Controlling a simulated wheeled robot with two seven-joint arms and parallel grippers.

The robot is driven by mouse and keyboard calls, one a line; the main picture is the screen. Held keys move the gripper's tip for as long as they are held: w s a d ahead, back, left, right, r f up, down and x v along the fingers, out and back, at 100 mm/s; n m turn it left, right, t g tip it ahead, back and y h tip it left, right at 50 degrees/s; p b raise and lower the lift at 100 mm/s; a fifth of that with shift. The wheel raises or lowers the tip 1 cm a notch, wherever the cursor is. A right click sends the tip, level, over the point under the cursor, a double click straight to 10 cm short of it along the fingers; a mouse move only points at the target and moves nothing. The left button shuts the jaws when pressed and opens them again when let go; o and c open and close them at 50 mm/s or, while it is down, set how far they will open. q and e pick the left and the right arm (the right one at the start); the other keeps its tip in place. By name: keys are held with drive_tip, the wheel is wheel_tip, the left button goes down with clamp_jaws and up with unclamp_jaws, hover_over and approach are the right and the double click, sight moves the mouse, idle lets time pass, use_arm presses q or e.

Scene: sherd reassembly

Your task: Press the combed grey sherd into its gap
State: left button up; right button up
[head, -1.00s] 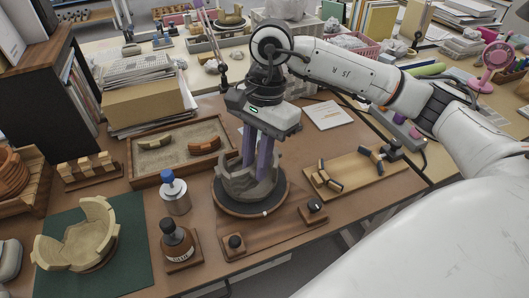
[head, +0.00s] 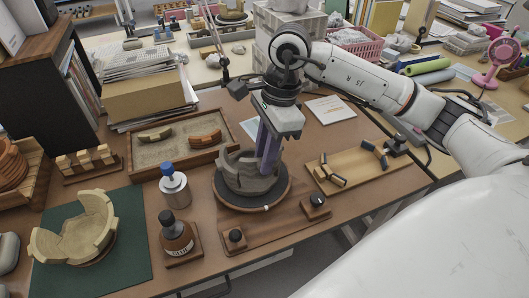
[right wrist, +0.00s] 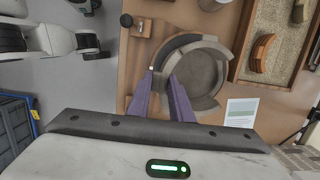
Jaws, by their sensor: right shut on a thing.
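A grey broken pot (head: 237,178) stands on a dark round turntable (head: 240,206). It also shows from above in the right wrist view (right wrist: 197,72). My right gripper (head: 267,166) points down at the pot's right side. Its purple fingers are shut on a grey piece at the wall, taken as the combed grey sherd (head: 266,183). The fingers (right wrist: 167,75) hide much of the sherd, and its combing is too small to make out. I cannot tell whether the sherd is fully seated in the gap.
A wooden base with black knobs (head: 235,235) lies in front. A brown bottle (head: 176,236) and a blue-capped jar (head: 174,188) stand left. A sand tray (head: 157,152) with two sherds lies behind; a board with dark pieces (head: 350,174) lies right. A cream pot (head: 78,240) sits on a green mat.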

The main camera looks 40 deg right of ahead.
sight(263, 177)
drive_tip(key=shift+f+b, duration=1.4)
drive_tip(key=shift+f, duration=1)
drive_tip(key=shift+w+f+b, duration=0.25)
drive_tip(key=shift+b, duration=0.1)
drive_tip(key=shift+w+d+f+b, duration=0.1)
drive_tip(key=shift+w+b, duration=0.25)
drive_tip(key=shift+s+f+b, duration=0.15)
drive_tip(key=shift+f+b, duration=0.4)
drive_tip(key=shift+b, duration=0.15)
idle(1.1)
drive_tip(key=o, duration=1)
drive_tip(key=shift+c, duration=0.2)
drive_tip(key=shift+r, duration=0.1)
